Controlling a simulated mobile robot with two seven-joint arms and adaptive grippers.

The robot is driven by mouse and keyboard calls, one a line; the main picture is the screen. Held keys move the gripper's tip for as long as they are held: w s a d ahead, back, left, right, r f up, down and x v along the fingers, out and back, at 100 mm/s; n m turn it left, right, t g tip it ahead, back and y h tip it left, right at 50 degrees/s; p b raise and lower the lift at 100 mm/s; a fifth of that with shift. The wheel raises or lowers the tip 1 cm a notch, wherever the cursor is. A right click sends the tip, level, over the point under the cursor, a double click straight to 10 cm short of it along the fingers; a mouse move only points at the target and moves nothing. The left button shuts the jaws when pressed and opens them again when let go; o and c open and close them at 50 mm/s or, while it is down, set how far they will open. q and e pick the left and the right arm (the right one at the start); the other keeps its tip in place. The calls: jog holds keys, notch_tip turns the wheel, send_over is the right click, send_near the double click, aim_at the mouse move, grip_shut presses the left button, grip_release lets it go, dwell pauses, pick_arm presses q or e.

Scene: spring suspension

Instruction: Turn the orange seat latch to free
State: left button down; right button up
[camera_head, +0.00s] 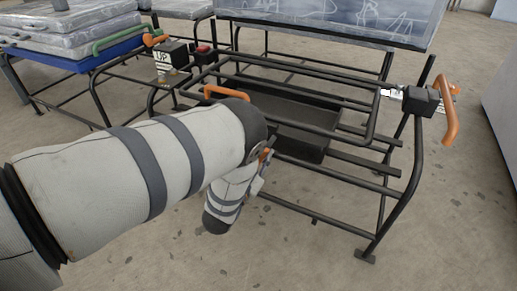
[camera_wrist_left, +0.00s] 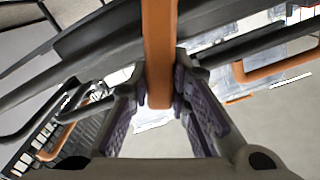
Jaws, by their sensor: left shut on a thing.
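In the left wrist view, an orange bar (camera_wrist_left: 159,45) runs down between the fingers of my left gripper (camera_wrist_left: 160,88). The fingers press on it from both sides, so the gripper is shut on it. In the head view my left arm reaches in from the left and hides most of its gripper. A small orange piece (camera_head: 266,155) shows beside the arm, and an orange handle (camera_head: 226,92) shows just above it on the black frame. I cannot tell for sure which is the held bar. My right gripper is not in view.
The black tubular seat frame (camera_head: 402,197) holds a dark tray (camera_head: 300,143). An orange lever (camera_head: 450,112) sits on a black block at right. Another orange lever (camera_head: 155,39) is near an "UP" label at upper left. Grey padded slabs (camera_head: 70,40) are stacked beyond. Floor at right is clear.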

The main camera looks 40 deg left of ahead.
aim_at(275, 157)
pick_arm(q)
jog(key=m, duration=0.2)
jog(key=d+m, duration=0.1)
jog(key=shift+w+d+f+m, duration=0.1)
jog(key=shift+f+m, duration=0.3)
jog(key=m, duration=0.2)
jog(key=f+m, duration=0.1)
jog(key=m, duration=0.1)
jog(key=d+f+m, duration=0.1)
jog(key=m, duration=0.2)
jog(key=shift+w+f, duration=0.1)
jog(key=shift+f, duration=0.05)
jog(key=shift+f+m+b, duration=0.35)
jog(key=shift+m+b, duration=0.15)
jog(key=shift+m, duration=0.6)
jog(key=c, duration=1.5)
grip_release()
jog(key=v, duration=1.2)
